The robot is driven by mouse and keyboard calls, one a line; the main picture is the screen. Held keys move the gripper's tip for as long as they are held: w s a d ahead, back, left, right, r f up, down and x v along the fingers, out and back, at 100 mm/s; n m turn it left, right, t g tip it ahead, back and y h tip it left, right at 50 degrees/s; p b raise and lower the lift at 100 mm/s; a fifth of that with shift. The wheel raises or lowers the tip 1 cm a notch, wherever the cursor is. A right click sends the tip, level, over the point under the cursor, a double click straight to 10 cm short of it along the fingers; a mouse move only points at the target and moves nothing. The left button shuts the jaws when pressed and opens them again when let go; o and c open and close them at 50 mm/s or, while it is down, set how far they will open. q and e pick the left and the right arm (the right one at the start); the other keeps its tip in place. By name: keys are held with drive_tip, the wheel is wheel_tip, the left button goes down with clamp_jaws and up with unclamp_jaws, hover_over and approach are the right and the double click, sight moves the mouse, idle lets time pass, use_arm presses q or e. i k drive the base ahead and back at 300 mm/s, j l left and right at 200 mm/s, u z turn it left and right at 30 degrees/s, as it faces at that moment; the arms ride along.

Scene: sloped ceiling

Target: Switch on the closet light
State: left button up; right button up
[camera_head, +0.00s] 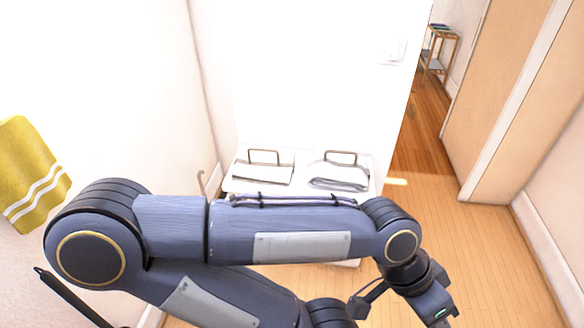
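A small, pale switch-like plate (394,52) is on the white wall near its right edge, high in the head view. It is washed out, so I cannot tell its position or whether it is the closet light's switch. No lamp shows. My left arm crosses the lower middle, its elbow at the left and its wrist at the right. My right gripper is not in view.
A yellow striped towel (32,172) hangs at the left. Tan door panels (495,100) and a small wooden shelf (437,50) are at the right. Wooden floor (480,250) is clear there.

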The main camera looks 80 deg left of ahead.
sight(392, 53)
drive_tip(key=u, duration=2.5)
